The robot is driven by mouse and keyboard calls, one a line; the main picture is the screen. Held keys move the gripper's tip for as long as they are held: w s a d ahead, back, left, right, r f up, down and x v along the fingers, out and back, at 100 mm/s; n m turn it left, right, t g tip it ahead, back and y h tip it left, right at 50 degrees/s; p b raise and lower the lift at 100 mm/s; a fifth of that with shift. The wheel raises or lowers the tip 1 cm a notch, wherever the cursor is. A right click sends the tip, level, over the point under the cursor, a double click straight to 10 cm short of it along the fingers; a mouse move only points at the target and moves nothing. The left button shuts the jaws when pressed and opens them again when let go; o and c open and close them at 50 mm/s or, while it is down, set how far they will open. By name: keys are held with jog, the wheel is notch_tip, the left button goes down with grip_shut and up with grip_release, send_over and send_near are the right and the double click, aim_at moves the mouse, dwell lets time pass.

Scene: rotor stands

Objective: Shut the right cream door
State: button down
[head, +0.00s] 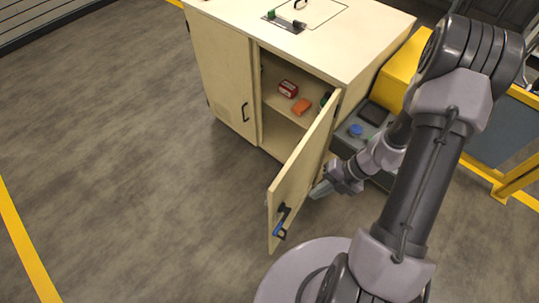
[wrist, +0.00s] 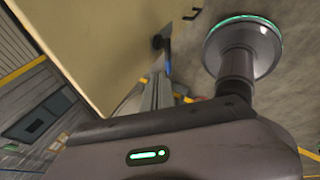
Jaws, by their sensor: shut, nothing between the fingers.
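The right cream door (head: 303,165) of the cabinet stands wide open, swung out from its hinge side at the right. A dark handle with a blue part (head: 281,222) is near its free edge. My gripper (head: 314,192) is shut and empty, on the right side of the door, close to its lower half. I cannot tell whether it touches the door. In the wrist view, the door's cream face (wrist: 95,40) fills the upper left, and my gripper's fingers (wrist: 157,85) point along it toward a dark fitting (wrist: 160,42).
The cabinet's left door (head: 222,75) is shut. A red box (head: 288,89) and an orange block (head: 301,106) are on the shelf inside. A grey unit with a blue knob (head: 355,130) and a yellow frame (head: 402,70) stand at the right. Floor left of the door is clear.

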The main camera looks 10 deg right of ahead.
jog(key=a+f+m+b, duration=0.1)
jog(key=a+f, duration=0.2)
jog(key=f, duration=0.1)
jog(key=a+f+m+b, duration=0.1)
jog(key=a+f+b, duration=0.1)
jog(key=a+f, duration=0.1)
jog(key=a+f+m+b, duration=0.2)
jog(key=a+f, duration=0.1)
jog(key=f, duration=0.2)
jog(key=shift+w+a+y, duration=0.1)
jog(key=shift+w+y, duration=0.05)
jog(key=shift+y, duration=0.15)
jog(key=shift+w+a+r, duration=0.15)
jog(key=shift+w+a, duration=0.1)
jog(key=shift+w, duration=0.05)
